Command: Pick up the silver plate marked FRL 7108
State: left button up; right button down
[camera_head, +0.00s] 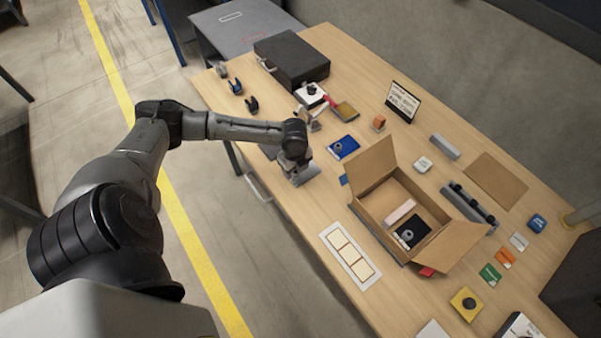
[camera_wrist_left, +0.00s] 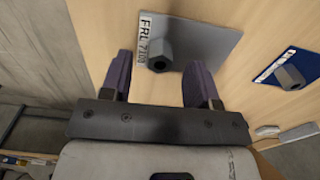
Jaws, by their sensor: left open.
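The silver plate (camera_wrist_left: 205,42) lies flat on the wooden table in the left wrist view. Its white label reads FRL 7108, and a dark grey hexagonal knob (camera_wrist_left: 160,54) stands up from it. My left gripper (camera_wrist_left: 160,62) is open and empty, with one finger on each side of the knob and a gap on both sides. In the head view my left gripper (camera_head: 299,178) is low over the table's near edge, and it largely hides the plate there. I cannot tell whether the fingers touch the plate. My right gripper is not in view.
A blue plate with a knob (camera_head: 343,148) lies close by. An open cardboard box (camera_head: 380,212) stands to the right, holding a black plate (camera_head: 411,232) and a pale block. A black case (camera_head: 291,60) and a small sign (camera_head: 402,102) stand farther back. Coloured tiles lie at right.

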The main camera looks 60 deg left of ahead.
pick_arm(q)
notch_tip(320, 180, down, 2)
jog(key=shift+f, duration=0.25)
grip_shut()
dwell(0.4)
